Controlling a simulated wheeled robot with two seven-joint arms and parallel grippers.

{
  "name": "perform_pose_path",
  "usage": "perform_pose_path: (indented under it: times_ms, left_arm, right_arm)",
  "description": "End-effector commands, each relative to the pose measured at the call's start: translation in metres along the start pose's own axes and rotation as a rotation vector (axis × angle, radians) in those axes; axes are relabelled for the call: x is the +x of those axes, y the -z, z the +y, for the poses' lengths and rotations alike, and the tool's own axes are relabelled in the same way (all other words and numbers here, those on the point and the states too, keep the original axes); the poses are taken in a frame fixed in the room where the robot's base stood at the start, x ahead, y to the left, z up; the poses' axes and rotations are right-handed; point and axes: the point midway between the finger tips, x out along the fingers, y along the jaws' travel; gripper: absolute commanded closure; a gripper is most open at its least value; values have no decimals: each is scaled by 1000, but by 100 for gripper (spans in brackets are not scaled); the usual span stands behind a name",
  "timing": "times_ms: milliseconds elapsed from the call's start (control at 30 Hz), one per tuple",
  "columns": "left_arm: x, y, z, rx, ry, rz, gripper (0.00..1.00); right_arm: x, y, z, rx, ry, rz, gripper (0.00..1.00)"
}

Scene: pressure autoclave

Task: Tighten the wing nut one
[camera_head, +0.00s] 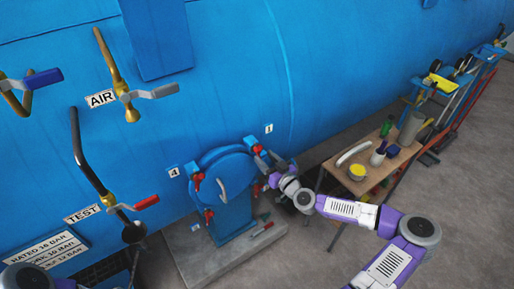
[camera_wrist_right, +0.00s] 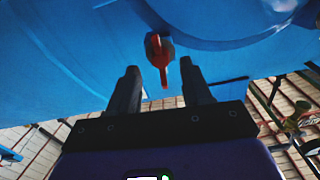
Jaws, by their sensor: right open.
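The blue round hatch (camera_head: 224,172) has red wing nuts around its rim. The red wing nut by the label "1" (camera_head: 257,149) is at the hatch's upper right, partly beside my right gripper (camera_head: 264,162). In the right wrist view a red wing nut (camera_wrist_right: 160,58) appears ahead of and between my two open dark fingers, its long wing pointing down. The fingers hold nothing. I cannot tell whether they touch the nut. My left gripper is outside the view.
A wing nut by label "4" (camera_head: 197,181) is at the hatch's left. A wooden table (camera_head: 376,183) with cups and tools stands right of my wrist. A concrete slab (camera_head: 205,262) lies below the hatch. Valve pipes (camera_head: 85,160) stand at the left.

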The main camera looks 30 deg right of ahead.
Motion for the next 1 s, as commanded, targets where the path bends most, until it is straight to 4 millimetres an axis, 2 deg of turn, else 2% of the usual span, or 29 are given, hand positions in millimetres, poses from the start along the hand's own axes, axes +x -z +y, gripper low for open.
perform_pose_path:
  times_ms: [100,300,667,1000]
  left_arm:
    - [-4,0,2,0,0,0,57]
    - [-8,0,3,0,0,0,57]
    - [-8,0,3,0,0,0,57]
    - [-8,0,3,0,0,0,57]
  right_arm:
    - [21,2,-2,2,3,2,51]
    - [45,0,-1,2,2,-1,51]
    - [51,-1,-1,2,2,-3,51]
    - [51,-1,-1,2,2,-2,100]
